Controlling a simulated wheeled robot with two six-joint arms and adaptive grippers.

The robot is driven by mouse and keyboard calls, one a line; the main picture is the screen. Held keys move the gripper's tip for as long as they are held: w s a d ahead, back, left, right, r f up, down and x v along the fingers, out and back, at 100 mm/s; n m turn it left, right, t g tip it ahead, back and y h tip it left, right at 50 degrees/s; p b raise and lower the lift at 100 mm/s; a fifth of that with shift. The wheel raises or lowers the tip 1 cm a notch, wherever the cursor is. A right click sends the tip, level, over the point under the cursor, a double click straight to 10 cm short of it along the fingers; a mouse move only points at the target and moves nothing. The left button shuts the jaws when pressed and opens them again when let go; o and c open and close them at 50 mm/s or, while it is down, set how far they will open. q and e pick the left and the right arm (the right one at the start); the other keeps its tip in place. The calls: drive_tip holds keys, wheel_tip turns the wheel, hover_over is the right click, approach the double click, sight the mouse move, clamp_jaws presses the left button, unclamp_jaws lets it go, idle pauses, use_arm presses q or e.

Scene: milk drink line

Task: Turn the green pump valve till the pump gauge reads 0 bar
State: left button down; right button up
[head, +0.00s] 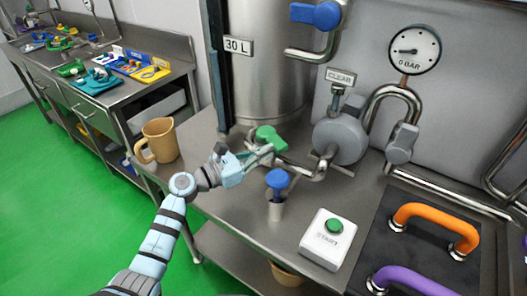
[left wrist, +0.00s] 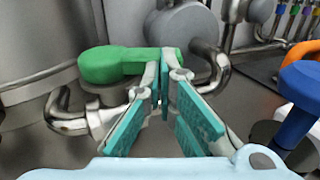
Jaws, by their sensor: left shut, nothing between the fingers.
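The green pump valve (head: 270,137) sits on the steel pipe at the foot of the tank. In the left wrist view its green handle (left wrist: 122,63) lies level, its narrow end towards the right. My left gripper (head: 268,153) is shut and empty, its fingertips close beside the handle. In the wrist view the fingertips (left wrist: 167,72) overlap the handle's narrow end; I cannot tell whether they touch it. The round pump gauge (head: 413,48) is on the wall, its needle pointing left, with a "0 BAR" label under the dial. My right gripper is not in view.
A blue valve (head: 278,181) stands just right of my left gripper, and a grey pump (head: 341,139) behind it. A white START box (head: 328,238) with a green button is nearer. A tan mug (head: 158,140) stands left. An orange handle (head: 436,224) is at right.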

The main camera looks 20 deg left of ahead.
sight(276, 151)
use_arm(q)
drive_tip(key=d+y+p, duration=0.1)
drive_tip(key=n+t+y+p, duration=0.1)
drive_tip(key=p, duration=0.1)
drive_tip(key=w+d+n+t+y+p, duration=0.1)
drive_tip(key=p, duration=0.1)
drive_tip(key=shift+d+r, duration=0.3)
drive_tip(key=shift+r, duration=0.05)
drive_tip(key=shift+d+f, duration=0.15)
drive_tip(key=shift+d, duration=0.1)
drive_tip(key=shift+w+f, duration=0.15)
